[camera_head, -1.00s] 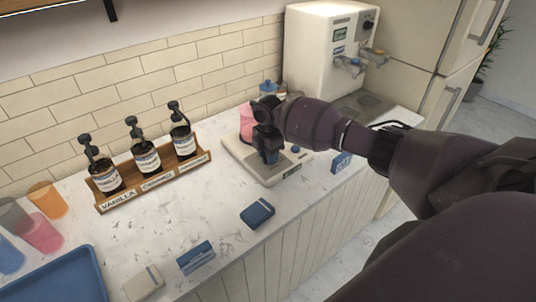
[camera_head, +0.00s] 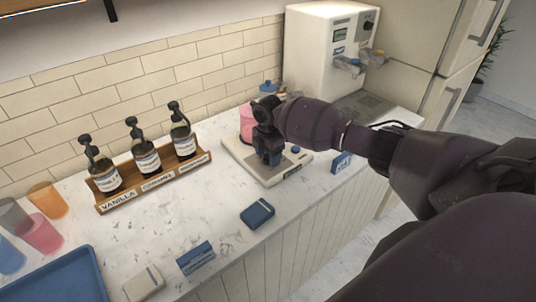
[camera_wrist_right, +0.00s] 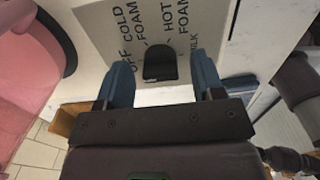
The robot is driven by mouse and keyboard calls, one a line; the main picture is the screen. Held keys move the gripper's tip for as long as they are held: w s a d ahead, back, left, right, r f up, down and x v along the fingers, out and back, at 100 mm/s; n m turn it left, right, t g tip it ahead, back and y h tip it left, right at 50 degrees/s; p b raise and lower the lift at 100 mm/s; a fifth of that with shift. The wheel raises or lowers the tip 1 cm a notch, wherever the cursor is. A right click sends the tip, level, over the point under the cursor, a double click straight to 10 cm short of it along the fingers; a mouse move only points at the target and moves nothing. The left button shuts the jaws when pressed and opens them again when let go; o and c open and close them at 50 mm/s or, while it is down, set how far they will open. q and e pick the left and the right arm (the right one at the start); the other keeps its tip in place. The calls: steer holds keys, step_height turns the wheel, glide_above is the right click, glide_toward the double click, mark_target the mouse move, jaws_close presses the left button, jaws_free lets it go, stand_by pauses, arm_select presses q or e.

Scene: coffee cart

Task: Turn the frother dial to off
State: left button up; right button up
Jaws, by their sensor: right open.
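The frother (camera_head: 240,154) is a pale flat-based unit on the counter, with a pink jug (camera_head: 246,124) at its back left. My right gripper (camera_head: 271,158) points down over its front panel. In the right wrist view, the black dial (camera_wrist_right: 160,62) sits on the frother's panel (camera_wrist_right: 98,22) beside the labels OFF, COLD FOAM, HOT FOAM and MILK. The blue fingers of my right gripper (camera_wrist_right: 162,80) are open, one on each side of the dial, with visible gaps. I cannot tell which label the dial points to. My left gripper is not in view.
A white coffee machine (camera_head: 320,45) stands behind and right of the frother. A wooden rack (camera_head: 155,183) holds pump bottles at the left. A dark blue block (camera_head: 257,215) lies near the front edge. The counter between rack and frother is clear.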

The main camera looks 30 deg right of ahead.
mark_target(268, 155)
steer(key=shift+r, duration=0.1)
arm_select(q)
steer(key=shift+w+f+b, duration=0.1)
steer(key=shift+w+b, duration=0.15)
steer(key=shift+b, duration=0.25)
arm_select(e)
step_height(268, 155, up, 11)
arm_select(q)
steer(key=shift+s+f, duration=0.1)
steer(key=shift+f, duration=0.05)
arm_select(e)
steer(key=shift+s+f, duration=0.1)
steer(key=shift+f, duration=0.15)
